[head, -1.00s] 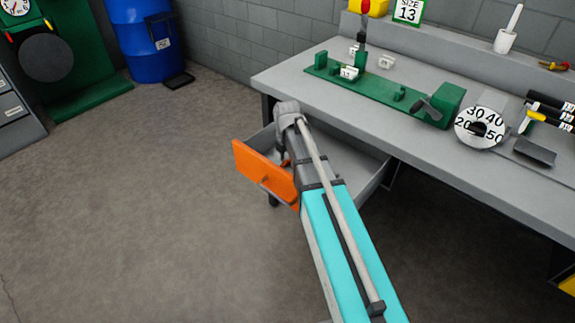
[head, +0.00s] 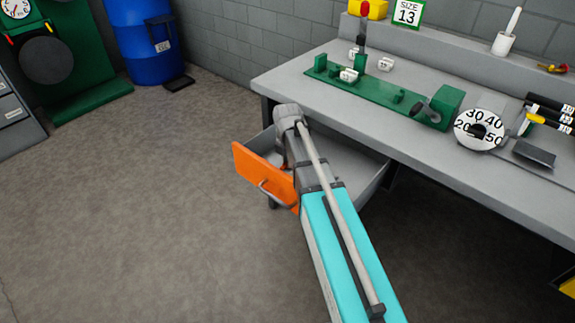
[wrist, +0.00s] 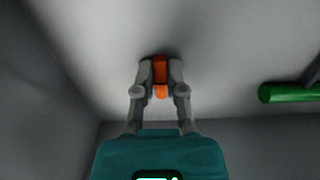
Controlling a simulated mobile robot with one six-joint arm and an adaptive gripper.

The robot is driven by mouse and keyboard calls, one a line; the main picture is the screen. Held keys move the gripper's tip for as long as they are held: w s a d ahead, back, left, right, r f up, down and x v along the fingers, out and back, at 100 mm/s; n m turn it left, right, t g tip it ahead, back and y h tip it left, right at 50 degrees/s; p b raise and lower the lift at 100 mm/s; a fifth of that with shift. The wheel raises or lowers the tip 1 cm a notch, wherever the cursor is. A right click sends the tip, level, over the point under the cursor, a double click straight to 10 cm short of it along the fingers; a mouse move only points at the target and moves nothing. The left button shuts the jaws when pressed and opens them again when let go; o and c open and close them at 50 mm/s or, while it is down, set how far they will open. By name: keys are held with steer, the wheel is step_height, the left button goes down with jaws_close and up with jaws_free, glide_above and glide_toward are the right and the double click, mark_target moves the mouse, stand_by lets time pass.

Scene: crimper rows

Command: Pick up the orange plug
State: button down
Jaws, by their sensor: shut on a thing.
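The orange plug (wrist: 160,72) is between the two grey fingers of my gripper (wrist: 160,78) in the wrist view. I cannot tell whether the plug still touches the drawer floor. In the head view my arm reaches down into this drawer and hides the gripper and plug.
A green cylinder (wrist: 292,93) lies to the right inside the drawer. The drawer's orange front (head: 262,175) stands left of my arm. The grey workbench (head: 420,155) above carries a green fixture (head: 375,92) and a numbered dial (head: 481,130).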

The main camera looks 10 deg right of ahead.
steer(key=shift+r, duration=0.2)
step_height(320, 180, up, 2)
steer(key=shift+p, duration=1.2)
steer(key=s+d+r+p, duration=0.1)
steer(key=s+r+p, duration=0.9)
steer(key=s, duration=0.4)
steer(key=shift+d+r+p, duration=0.15)
steer(key=shift+r+p, duration=0.15)
step_height(320, 180, up, 13)
steer(key=p, duration=1.3)
